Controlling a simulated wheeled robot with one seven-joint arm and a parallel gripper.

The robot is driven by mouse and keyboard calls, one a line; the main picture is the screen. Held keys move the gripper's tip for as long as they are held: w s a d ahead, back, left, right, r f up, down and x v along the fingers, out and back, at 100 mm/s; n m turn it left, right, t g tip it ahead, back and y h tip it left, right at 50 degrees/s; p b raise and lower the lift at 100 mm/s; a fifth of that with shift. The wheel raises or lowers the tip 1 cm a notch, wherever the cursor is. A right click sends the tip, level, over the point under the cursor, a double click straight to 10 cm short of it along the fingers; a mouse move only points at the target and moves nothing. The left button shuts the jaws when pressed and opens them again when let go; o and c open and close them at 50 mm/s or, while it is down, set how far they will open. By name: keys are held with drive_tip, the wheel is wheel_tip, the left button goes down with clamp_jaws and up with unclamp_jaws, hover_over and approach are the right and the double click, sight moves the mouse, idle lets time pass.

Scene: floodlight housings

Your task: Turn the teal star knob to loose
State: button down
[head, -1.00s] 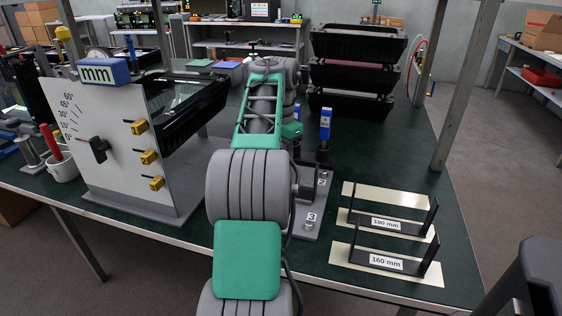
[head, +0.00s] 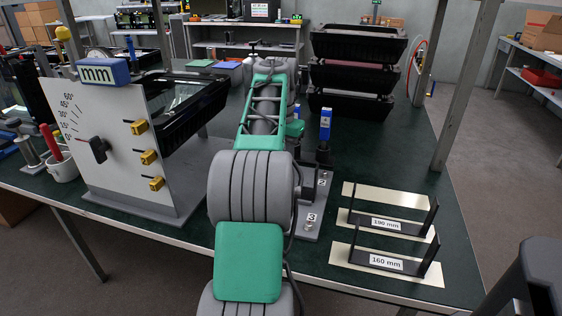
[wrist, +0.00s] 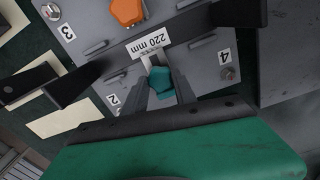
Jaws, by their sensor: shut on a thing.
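The teal star knob (wrist: 160,83) shows in the wrist view, in front of a grey plate (wrist: 97,73) with numbered corners. My gripper (wrist: 161,88) is shut on it, with one finger at each side of the knob. A "220 mm" label (wrist: 174,39) is just beyond the knob. No loose mark can be made out.
An orange knob (wrist: 127,11) is close by on the plate. Blue-handled clamp (head: 325,125) stands right of my arm. Black brackets (head: 386,223) rest at the table's right. A white dial panel (head: 110,145) stands left; stacked black housings (head: 352,75) are behind.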

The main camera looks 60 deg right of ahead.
drive_tip(key=c, duration=1)
unclamp_jaws()
wheel_tip(320, 180, up, 8)
drive_tip(key=p, duration=0.7)
drive_tip(key=shift+f, duration=0.1)
